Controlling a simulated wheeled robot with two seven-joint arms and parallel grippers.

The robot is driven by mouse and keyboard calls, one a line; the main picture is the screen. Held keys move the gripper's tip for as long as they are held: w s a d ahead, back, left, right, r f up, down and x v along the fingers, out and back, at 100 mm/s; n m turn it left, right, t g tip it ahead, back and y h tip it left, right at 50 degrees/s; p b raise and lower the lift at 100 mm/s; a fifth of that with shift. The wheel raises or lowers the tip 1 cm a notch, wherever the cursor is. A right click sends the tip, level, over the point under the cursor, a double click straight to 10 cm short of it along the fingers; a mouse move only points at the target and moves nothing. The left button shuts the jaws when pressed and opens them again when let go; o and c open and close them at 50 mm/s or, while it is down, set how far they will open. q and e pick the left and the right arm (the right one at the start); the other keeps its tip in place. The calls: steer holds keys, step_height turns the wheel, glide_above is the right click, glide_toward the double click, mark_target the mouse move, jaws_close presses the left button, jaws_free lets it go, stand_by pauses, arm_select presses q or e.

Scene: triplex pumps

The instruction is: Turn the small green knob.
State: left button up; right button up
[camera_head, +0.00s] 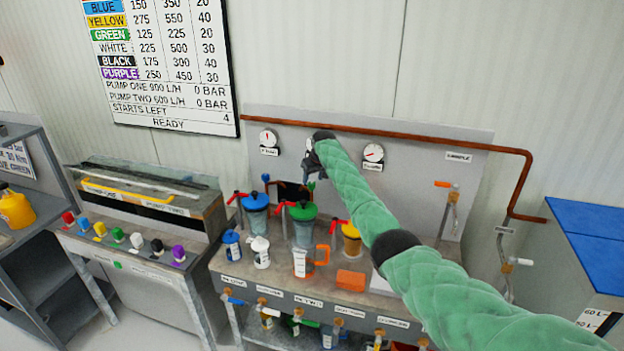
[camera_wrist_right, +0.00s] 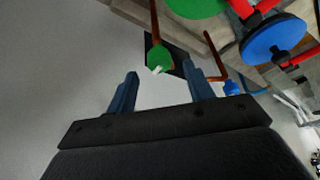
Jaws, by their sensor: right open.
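The small green knob (camera_wrist_right: 158,56) shows in the right wrist view, on a reddish-brown rod, with a small white mark at its edge. My right gripper (camera_wrist_right: 161,78) is open and empty. Its two dark blue fingers are apart, and the knob appears in the gap just beyond their tips; I cannot tell whether they touch it. In the head view my right gripper (camera_head: 312,168) is at the back panel, above the green-lidded vessel (camera_head: 302,210). The small green knob is hard to make out there, near or behind the gripper. My left gripper is not in view.
A small blue knob (camera_wrist_right: 231,87) is on a neighbouring rod. A blue-lidded vessel (camera_head: 256,203) with red handles stands nearby. A copper pipe (camera_head: 430,135) and dials (camera_head: 373,153) are on the panel. Coloured knobs, including a green one (camera_head: 117,234), line the left bench.

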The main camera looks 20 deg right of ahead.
mark_target(312, 183)
steer(key=shift+x, duration=1.05)
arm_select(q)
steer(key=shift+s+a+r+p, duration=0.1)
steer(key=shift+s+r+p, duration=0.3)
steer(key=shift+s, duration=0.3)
arm_select(e)
steer(key=shift+f, duration=0.25)
steer(key=shift+w+f, duration=0.25)
steer(key=shift+f, duration=0.05)
steer(key=shift+s+r, duration=0.1)
steer(key=c, duration=1)
steer(key=shift+o, duration=0.2)
